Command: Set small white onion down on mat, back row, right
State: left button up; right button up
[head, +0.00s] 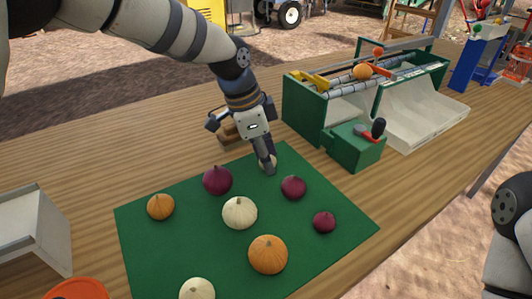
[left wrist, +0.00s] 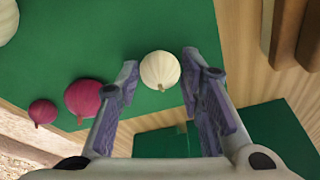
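The small white onion (left wrist: 160,70) rests on the green mat (head: 150,245) at the back right corner, close to the mat's edge. In the head view the onion (head: 274,160) is partly hidden by a finger. My left gripper (head: 267,163) points down over it. In the left wrist view the two fingers of the left gripper (left wrist: 160,68) stand open on either side of the onion, with a narrow gap showing on each side. My right gripper is outside both views; only part of the right arm shows at the right edge.
Other onions stand on the mat: a large red one (head: 217,180), a white one (head: 239,213), smaller red ones (head: 293,187) and orange ones (head: 268,254). A green box with a lever (head: 355,146) and the roller machine (head: 330,95) stand behind right. A wooden block (head: 232,134) is close behind the gripper.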

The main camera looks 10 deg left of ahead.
pick_arm(q)
jog(key=shift+o, duration=0.8)
jog(key=shift+r, duration=0.1)
jog(key=v, duration=1.2)
jog(key=shift+p, duration=0.35)
jog(key=shift+r, duration=0.1)
